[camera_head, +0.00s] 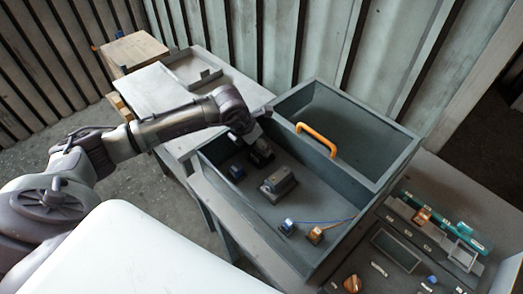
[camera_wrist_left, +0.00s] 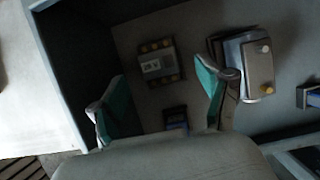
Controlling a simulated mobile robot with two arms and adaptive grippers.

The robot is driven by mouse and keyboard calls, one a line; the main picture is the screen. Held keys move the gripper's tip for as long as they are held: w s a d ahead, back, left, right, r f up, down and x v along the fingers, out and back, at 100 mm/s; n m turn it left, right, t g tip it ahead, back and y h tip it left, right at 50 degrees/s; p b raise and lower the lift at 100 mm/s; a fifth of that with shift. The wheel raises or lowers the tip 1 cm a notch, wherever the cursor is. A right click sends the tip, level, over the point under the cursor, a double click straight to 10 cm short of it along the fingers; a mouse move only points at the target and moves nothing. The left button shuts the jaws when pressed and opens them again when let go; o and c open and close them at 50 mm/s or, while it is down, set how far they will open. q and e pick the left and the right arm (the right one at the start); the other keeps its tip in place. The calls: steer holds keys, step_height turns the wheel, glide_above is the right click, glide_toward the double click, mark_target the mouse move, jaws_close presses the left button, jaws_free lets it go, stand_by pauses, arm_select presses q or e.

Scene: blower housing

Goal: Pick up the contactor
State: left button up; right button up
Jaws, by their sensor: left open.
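My left gripper (camera_head: 250,131) reaches from the left over the near compartment of a grey box (camera_head: 333,263). In the left wrist view its two teal fingers (camera_wrist_left: 163,94) are apart with nothing between them gripped. A dark block with a pale label and yellow terminals (camera_wrist_left: 160,64), likely the contactor, lies on the compartment floor beyond the fingers. In the head view it seems to be the black block (camera_head: 262,152), partly hidden by the gripper. A small dark and blue part (camera_wrist_left: 176,117) lies nearer. A larger grey block (camera_wrist_left: 257,68) is beside the right finger.
The box wall and an orange handle (camera_head: 317,138) stand beside the gripper. The far compartment (camera_head: 345,115) looks empty. Blue (camera_head: 287,226) and orange (camera_head: 315,235) parts with a blue wire lie in the near compartment. A parts rack (camera_head: 415,235) stands at right.

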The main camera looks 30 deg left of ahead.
arm_select(q)
steer(key=p+x, duration=0.1)
steer(key=x, duration=0.2)
steer(key=shift+w+f, duration=0.15)
steer(key=shift+w, duration=0.1)
steer(key=shift+w+f, duration=0.1)
steer(key=shift+f, duration=0.15)
steer(key=c, duration=1.2)
steer(key=shift+o, duration=0.2)
arm_select(e)
steer(key=shift+s+a+r, duration=0.1)
steer(key=shift+s+r, duration=0.15)
steer(key=shift+r, duration=0.3)
steer(key=shift+s+a+r, duration=0.1)
steer(key=shift+s+r, duration=0.15)
steer(key=shift+r, duration=0.25)
